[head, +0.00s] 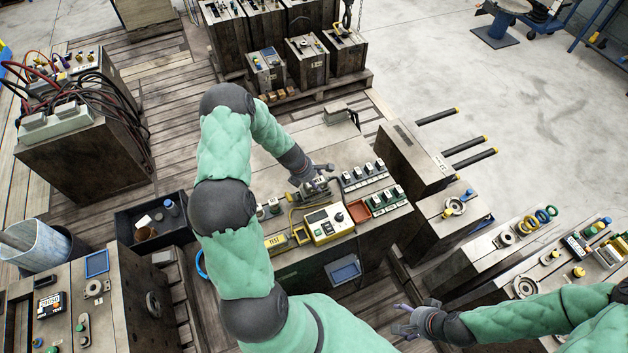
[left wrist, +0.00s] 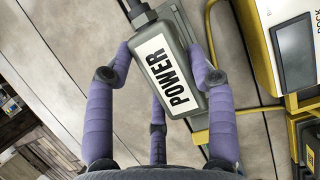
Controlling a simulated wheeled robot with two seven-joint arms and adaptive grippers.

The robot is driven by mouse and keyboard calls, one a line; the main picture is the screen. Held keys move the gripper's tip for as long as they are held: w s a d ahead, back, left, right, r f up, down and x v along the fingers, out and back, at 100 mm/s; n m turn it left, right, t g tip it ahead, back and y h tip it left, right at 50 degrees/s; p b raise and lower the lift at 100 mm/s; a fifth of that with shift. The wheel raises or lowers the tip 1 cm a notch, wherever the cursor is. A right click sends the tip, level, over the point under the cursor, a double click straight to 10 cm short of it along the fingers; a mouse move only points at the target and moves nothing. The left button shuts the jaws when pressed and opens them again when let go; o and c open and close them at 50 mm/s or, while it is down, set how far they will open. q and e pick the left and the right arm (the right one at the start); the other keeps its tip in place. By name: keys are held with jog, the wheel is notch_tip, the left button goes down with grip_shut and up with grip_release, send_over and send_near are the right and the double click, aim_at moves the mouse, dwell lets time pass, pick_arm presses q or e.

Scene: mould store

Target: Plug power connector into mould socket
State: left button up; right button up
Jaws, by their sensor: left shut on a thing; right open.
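The power connector (left wrist: 172,72) is a grey block with a white POWER label. In the left wrist view it lies tilted between the purple fingers of my left gripper (left wrist: 165,95), with a dark cable at its top end. My left gripper (head: 318,182) is shut on it, over the top of the central mould block (head: 335,150). A grey metal strip lies under or beside the connector; I cannot tell if they touch. I cannot tell which fitting is the mould socket. My right gripper (head: 408,318) is open and empty, low in the head view.
A yellow test unit (head: 325,222) stands close to the left gripper. A row of fittings (head: 365,172), a red tray (head: 359,211) and a blue tray (head: 344,269) are nearby. Other mould blocks (head: 88,155) stand around. The floor at upper right is largely clear.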

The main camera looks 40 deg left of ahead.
pick_arm(q)
jog(key=shift+f+b, duration=0.4)
jog(key=shift+f, duration=0.4)
dwell(0.7)
jog(key=o, duration=1.5)
jog(key=shift+o, duration=0.3)
jog(key=o, duration=0.3)
jog(key=shift+r, duration=0.1)
jog(key=shift+r+p, duration=3.7)
jog(key=shift+p, duration=0.15)
